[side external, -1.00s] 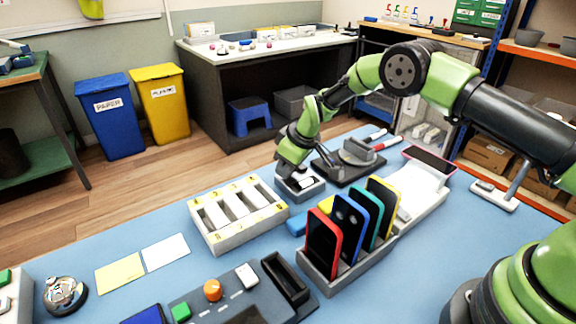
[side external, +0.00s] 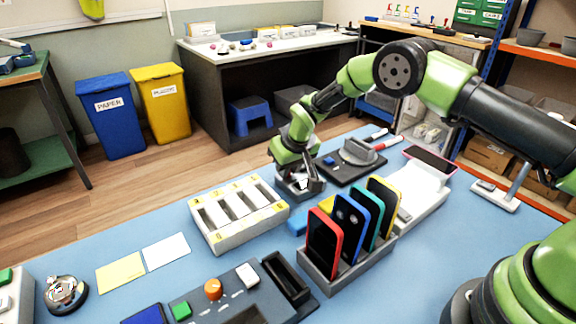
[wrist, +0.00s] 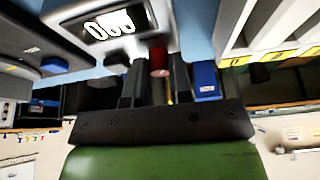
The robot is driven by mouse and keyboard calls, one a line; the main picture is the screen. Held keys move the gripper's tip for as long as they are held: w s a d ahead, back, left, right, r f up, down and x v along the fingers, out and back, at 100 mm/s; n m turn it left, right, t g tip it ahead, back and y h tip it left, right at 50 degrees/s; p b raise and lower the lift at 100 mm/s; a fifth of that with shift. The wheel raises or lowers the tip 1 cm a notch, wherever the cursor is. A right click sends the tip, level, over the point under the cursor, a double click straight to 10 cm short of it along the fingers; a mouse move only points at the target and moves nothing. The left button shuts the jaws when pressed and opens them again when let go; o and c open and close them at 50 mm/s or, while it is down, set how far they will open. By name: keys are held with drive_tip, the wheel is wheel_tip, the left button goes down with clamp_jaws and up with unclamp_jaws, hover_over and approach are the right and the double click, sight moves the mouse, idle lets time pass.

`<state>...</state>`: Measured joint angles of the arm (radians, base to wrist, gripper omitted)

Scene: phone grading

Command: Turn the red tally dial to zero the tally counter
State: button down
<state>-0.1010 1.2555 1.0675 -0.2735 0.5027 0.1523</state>
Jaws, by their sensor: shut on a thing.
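The tally counter (wrist: 143,40) is a grey box with a dark display window, and its white digits read as 000 in the wrist view. The red tally dial (wrist: 159,62) sticks out of the counter between my two dark fingers. My gripper (wrist: 157,75) is shut on the dial, with one finger on each side of it. In the side external view my gripper (side external: 308,184) is low over the counter (side external: 291,189), beyond the tray with slots, and hides the dial and most of the counter.
A white slotted tray (side external: 220,242) stands in front of the counter. A rack (side external: 318,277) of coloured phones is close by. A dark plate with a grey round device (side external: 357,152) lies behind.

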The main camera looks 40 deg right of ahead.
drive_tip(key=c, duration=1.3)
unclamp_jaws()
drive_tip(key=v, duration=1)
